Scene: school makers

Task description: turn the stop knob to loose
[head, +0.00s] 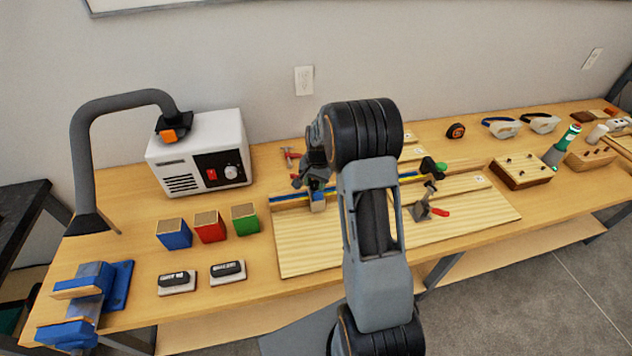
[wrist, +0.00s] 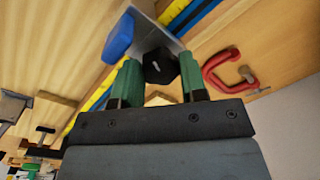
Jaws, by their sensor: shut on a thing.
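The black stop knob (wrist: 160,66) with a pale mark on its face sits between the green fingers of my gripper (wrist: 161,78) in the wrist view. My gripper is shut on the knob from both sides. The stop has a grey metal plate (wrist: 148,32) and a blue part (wrist: 119,38) beside the knob. In the head view the stop (head: 318,203) sits on the blue and yellow rail (head: 285,200), right below my gripper (head: 316,184). My arm hides part of the rail, and the knob cannot be made out there. No loose marking is readable.
A red clamp (wrist: 225,72) lies close to the gripper. A toggle clamp with a red handle (head: 428,209) stands on the wooden board (head: 305,255) right of my arm. Coloured blocks (head: 210,227), a white machine (head: 200,150) and a blue vise (head: 90,290) stand left.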

